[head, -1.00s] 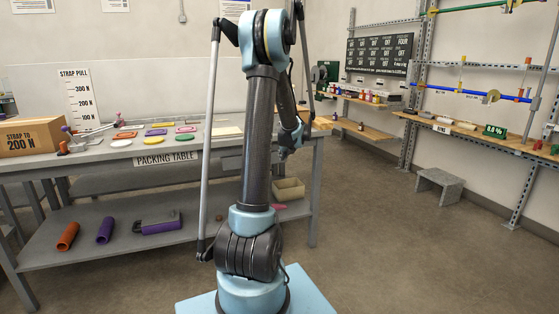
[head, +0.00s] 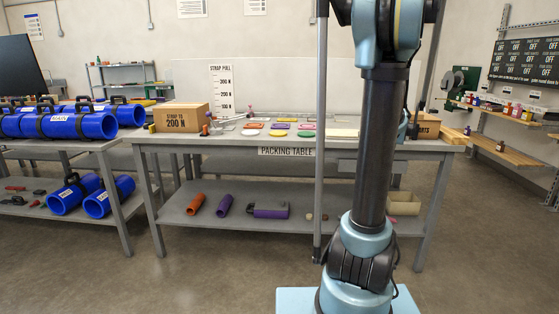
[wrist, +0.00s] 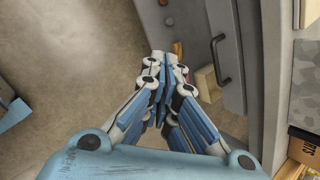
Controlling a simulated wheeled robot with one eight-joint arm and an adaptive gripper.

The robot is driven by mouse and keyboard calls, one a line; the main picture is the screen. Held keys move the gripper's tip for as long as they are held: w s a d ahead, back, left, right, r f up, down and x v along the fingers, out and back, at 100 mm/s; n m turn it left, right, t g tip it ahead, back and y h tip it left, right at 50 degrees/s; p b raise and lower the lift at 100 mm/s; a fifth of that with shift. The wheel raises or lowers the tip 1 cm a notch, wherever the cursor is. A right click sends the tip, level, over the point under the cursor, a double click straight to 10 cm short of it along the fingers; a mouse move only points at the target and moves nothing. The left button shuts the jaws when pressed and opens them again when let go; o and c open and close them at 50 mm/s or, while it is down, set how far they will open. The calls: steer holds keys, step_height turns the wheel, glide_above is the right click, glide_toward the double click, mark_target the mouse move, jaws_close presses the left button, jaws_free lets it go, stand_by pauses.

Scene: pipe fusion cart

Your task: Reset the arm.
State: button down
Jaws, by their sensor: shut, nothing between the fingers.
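My gripper (wrist: 165,62) shows in the wrist view with its blue and grey fingers together and nothing held between them. It points down past the edge of a grey table, with floor to its left. In the head view my arm stands upright right of the middle and hides part of the packing table (head: 290,143).
The packing table holds a strap box (head: 182,117) and several coloured discs; its lower shelf (head: 270,225) bears orange and purple tubes. A table with blue pipes (head: 80,125) stands at the left. The floor in front is open.

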steer(key=s+a+f+n+g, duration=0.1)
steer(key=s+a+n+g, duration=0.2)
steer(key=s+a+n, duration=1.25)
steer(key=s+a+f+n, duration=0.1)
steer(key=s+f+n, duration=0.2)
steer(key=s+n, duration=0.2)
steer(key=s+a+f+n+g, duration=0.1)
steer(key=s+f+n, duration=0.3)
steer(key=s, duration=0.8)
steer(key=shift+s+a+f+n+g+h, duration=0.15)
steer(key=shift+s+a+n+g+h, duration=0.05)
steer(key=shift+a+n+g+h, duration=0.2)
